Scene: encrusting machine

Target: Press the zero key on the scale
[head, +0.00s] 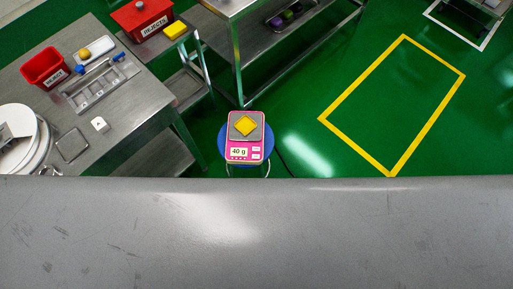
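The pink scale (231,158) sits on a round blue stool (252,162) near the middle of the head view. Its front panel has a label or display reading "40 g" and small keys along the front; which one is the zero key is too small to tell. Neither of my grippers is in view. A broad grey surface fills the lower part of the picture and ends just below the stool.
A steel table (135,115) at left holds a red bin (45,68), a tray and white plates (18,135). A red "REJECTS" box (142,17) stands on another steel table behind. A steel frame stands behind the scale. Green floor with a yellow outline (340,133) is clear at right.

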